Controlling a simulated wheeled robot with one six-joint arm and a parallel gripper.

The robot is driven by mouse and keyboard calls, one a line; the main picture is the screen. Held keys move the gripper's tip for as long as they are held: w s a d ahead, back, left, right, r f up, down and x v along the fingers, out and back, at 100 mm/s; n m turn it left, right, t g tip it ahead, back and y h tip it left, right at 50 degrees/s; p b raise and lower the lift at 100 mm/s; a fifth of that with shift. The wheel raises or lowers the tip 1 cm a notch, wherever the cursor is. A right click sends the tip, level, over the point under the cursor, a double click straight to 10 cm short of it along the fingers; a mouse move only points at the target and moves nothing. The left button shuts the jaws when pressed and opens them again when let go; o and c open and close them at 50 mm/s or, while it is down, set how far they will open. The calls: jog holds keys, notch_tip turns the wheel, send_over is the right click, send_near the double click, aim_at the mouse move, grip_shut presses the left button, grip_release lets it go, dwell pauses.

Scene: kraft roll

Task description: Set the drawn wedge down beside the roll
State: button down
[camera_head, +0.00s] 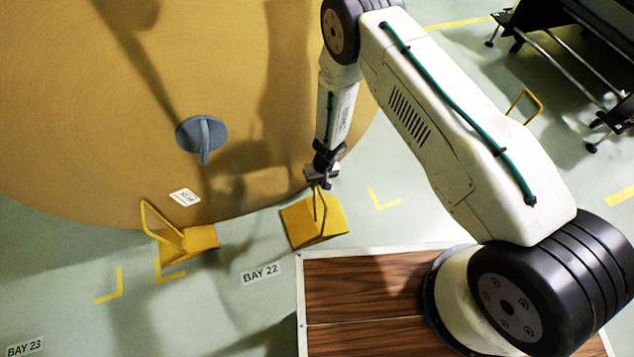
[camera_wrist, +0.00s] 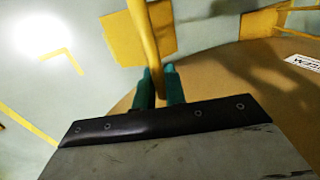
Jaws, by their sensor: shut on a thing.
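The kraft roll (camera_head: 90,110) is a huge brown disc filling the upper left of the head view, with a grey core plug (camera_head: 201,134). A yellow wedge (camera_head: 312,222) with a loop handle is at the roll's lower right edge. My gripper (camera_head: 320,184) is directly above it. In the wrist view, the teal fingers (camera_wrist: 159,85) are shut on its handle, and its yellow body (camera_wrist: 125,38) shows beyond. I cannot tell whether it touches the floor or the roll. A second yellow wedge (camera_head: 190,243) sits against the roll's lower edge, further left; it also shows in the wrist view (camera_wrist: 260,22).
Yellow corner marks (camera_head: 383,200) and a BAY 22 label (camera_head: 261,274) are on the pale green floor. The floor right of the held wedge is clear. A dark wheeled rack (camera_head: 570,50) stands upper right, with a yellow handle (camera_head: 527,104) near it, partly hidden by my arm.

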jog(key=shift+f, duration=0.3)
jog(key=c, duration=1.4)
grip_release()
jog(key=shift+f, duration=0.15)
jog(key=shift+o, duration=0.2)
notch_tip(320, 180, up, 8)
jog(key=d, duration=0.1)
jog(key=shift+w+d, duration=0.2)
jog(key=shift+d, duration=0.05)
jog(key=shift+f, duration=0.1)
